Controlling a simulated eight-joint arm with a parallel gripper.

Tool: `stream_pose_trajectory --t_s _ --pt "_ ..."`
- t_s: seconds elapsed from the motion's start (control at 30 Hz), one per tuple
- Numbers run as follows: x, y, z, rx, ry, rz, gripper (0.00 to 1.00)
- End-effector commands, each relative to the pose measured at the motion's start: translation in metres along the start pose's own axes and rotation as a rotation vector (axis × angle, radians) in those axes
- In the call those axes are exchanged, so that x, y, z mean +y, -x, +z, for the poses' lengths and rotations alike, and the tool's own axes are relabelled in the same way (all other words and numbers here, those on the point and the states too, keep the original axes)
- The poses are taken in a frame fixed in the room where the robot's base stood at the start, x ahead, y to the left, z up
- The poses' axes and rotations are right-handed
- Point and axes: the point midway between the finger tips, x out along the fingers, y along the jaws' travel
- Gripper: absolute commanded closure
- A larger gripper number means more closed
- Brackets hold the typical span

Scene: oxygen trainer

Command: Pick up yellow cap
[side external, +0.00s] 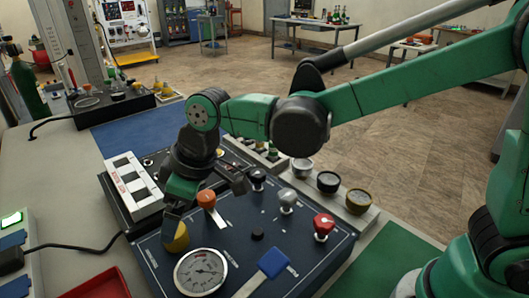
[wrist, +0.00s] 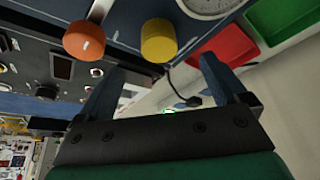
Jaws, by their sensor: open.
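The yellow cap (side external: 178,238) stands on the dark blue panel (side external: 255,225), beside the large pressure gauge (side external: 201,271); one finger of my gripper hides part of it in the side view. In the wrist view the yellow cap (wrist: 158,40) lies ahead of the fingertips, in the gap between them. My gripper (wrist: 160,66) is open and empty. An orange cap (wrist: 84,40) is to the left of the yellow cap in the wrist view, beyond the left finger. The orange cap also shows in the side view (side external: 206,198). I cannot tell the exact gap to the yellow cap.
A red tray (wrist: 222,45) and a green tray (wrist: 275,20) are nearby. Small gauges (side external: 328,182) line the far side.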

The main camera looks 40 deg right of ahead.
Motion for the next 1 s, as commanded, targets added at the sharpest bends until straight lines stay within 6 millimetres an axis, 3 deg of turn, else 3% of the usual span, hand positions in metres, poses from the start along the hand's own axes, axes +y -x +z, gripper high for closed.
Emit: stream_pose_trajectory --t_s 0.5,0.83,0.87,1.0 --pt "0.0 -0.053 0.001 0.001 -0.001 0.001 0.07" --pt "0.001 -0.057 0.001 0.001 -0.002 0.002 0.07" --pt "0.001 -0.057 0.001 0.001 -0.002 0.002 0.13" --pt "0.001 -0.057 0.001 0.001 -0.002 0.002 0.53"
